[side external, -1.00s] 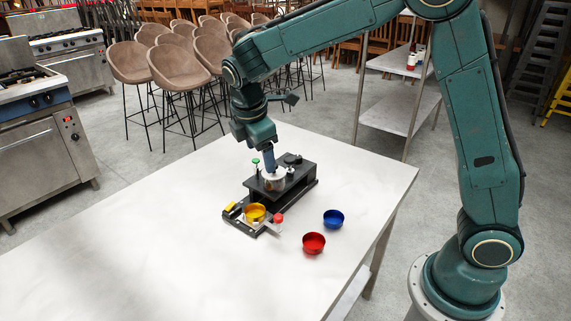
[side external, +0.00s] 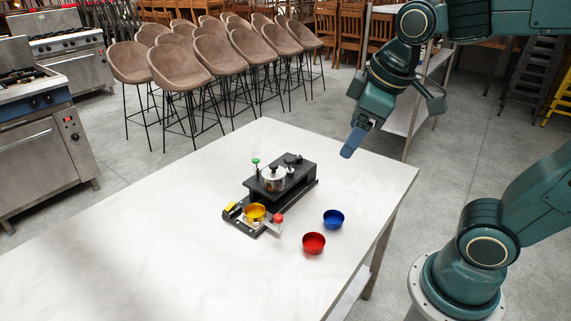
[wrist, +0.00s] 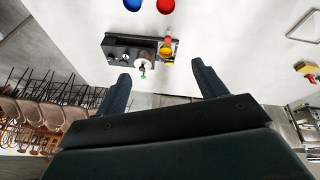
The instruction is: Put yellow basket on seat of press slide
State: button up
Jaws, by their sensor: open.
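The yellow basket (side external: 255,212) sits on the front part of the press slide (side external: 237,213), the low dark plate extending from the black press (side external: 281,176). It looks upright, though its exact fit in the seat cannot be made out. In the wrist view the yellow basket (wrist: 166,52) shows at the right end of the press (wrist: 130,46). My gripper (side external: 347,151) is raised above the back right of the table, well apart from the basket and press. In the wrist view my gripper (wrist: 160,74) has its two fingers spread, with nothing between them.
A blue bowl (side external: 333,218) and a red bowl (side external: 313,243) stand right of the press on the white table (side external: 130,245). A silver cup (side external: 274,179), a green-topped knob (side external: 256,162) and a red knob (side external: 278,218) stand up around the press. The table's left side is clear.

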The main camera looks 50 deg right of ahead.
jog(key=s+f+m+t, duration=0.1)
jog(key=s+m, duration=0.2)
jog(key=s, duration=0.4)
jog(key=shift+a+f+m+y, duration=0.25)
jog(key=shift+a+m+y, duration=0.05)
jog(key=shift+a, duration=0.05)
